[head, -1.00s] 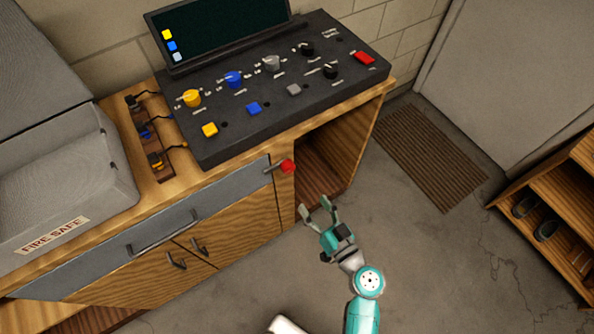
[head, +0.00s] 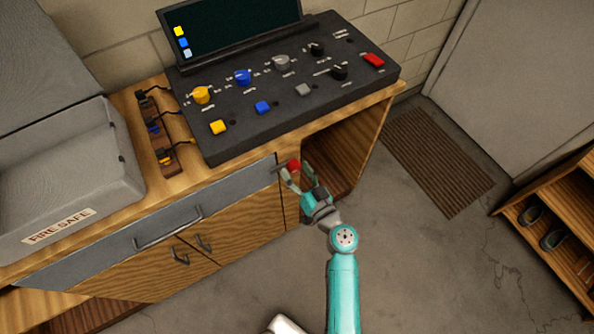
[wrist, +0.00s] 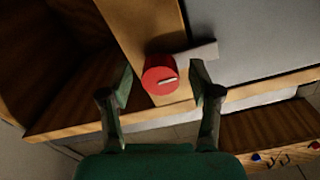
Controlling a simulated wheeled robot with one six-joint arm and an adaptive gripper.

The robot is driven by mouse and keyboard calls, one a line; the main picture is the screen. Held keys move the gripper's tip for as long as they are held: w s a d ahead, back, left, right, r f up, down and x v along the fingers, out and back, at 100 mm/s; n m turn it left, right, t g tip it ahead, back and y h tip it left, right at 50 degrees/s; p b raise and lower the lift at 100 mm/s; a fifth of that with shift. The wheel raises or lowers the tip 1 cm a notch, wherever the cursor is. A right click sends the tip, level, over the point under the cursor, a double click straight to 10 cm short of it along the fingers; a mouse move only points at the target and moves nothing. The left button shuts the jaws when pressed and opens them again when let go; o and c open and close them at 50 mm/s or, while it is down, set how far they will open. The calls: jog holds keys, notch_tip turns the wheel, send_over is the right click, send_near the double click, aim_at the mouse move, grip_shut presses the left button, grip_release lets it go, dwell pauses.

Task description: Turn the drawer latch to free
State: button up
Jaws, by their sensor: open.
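The drawer latch has a red round knob (head: 293,165) and a grey bar (wrist: 196,52) that reaches across onto the edge of the grey drawer front (head: 150,226). My gripper (head: 298,172) is open, with one finger on each side of the knob. I cannot tell whether either finger touches it. In the head view my fingers partly cover the latch.
The drawer has a bar handle (head: 168,228). Above is a black control panel (head: 290,90) with knobs and buttons. An open wooden compartment (head: 335,165) lies right of the latch. Cupboard doors (head: 235,232) are below.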

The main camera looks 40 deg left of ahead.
jog(key=shift+a, duration=0.1)
jog(key=c, duration=1.1)
jog(key=shift+c, duration=0.2)
jog(key=shift+m, duration=0.4)
jog(key=m, duration=0.3)
jog(key=shift+m, duration=0.4)
jog(key=m, duration=0.4)
jog(key=shift+s+r+m, duration=0.1)
jog(key=shift+r+m, duration=0.05)
jog(key=shift+m, duration=0.15)
jog(key=m, duration=0.4)
jog(key=shift+r, duration=0.1)
jog(key=m, duration=0.4)
jog(key=shift+m, duration=0.6)
